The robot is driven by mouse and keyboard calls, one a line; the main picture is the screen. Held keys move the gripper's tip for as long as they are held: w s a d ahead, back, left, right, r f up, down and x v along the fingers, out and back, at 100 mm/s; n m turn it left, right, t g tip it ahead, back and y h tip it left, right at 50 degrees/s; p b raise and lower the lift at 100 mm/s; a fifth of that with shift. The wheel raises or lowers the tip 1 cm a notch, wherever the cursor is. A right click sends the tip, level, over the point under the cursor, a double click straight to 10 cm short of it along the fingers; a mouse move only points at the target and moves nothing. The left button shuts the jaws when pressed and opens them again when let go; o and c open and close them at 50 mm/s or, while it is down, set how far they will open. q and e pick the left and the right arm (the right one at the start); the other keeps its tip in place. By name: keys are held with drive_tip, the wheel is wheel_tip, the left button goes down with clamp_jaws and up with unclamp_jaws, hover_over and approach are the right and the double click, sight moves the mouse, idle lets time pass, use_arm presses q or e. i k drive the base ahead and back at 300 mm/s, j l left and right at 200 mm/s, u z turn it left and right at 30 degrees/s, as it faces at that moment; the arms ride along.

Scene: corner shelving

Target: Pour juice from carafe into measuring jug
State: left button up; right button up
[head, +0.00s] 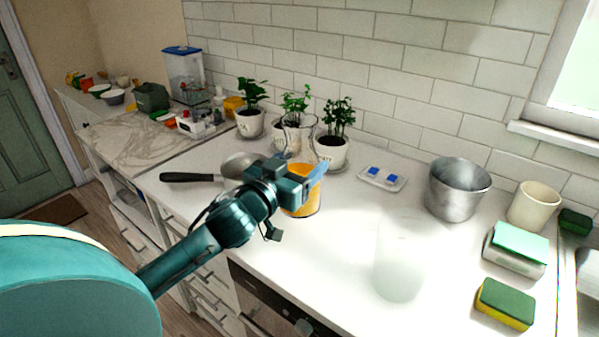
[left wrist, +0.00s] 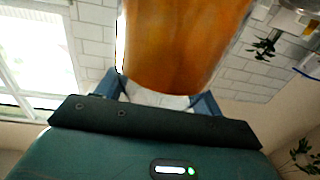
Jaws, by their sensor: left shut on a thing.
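The carafe (head: 304,203) holds orange juice and looks upright at the middle of the counter in the head view. My left gripper (head: 311,176) is shut on it from the near side and hides part of it. In the left wrist view, the orange juice in the carafe (left wrist: 185,45) fills the space between and beyond the fingers. Whether its base touches the counter is hard to tell. The pale, see-through measuring jug (head: 400,265) stands upright to the right, apart from the carafe, and looks empty. My right gripper is not in view.
Potted plants (head: 333,150) stand behind the carafe, and a pan (head: 238,167) lies to its left. A small tray (head: 383,180) and a metal pot (head: 457,190) stand behind the jug. A sponge (head: 505,304) and cream cup (head: 533,205) are at right. Counter between carafe and jug is clear.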

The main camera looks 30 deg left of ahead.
sight(410, 242)
drive_tip(key=j+z, duration=0.35)
drive_tip(key=i+j+z, duration=0.1)
drive_tip(key=j+z, duration=0.25)
drive_tip(key=l, duration=0.1)
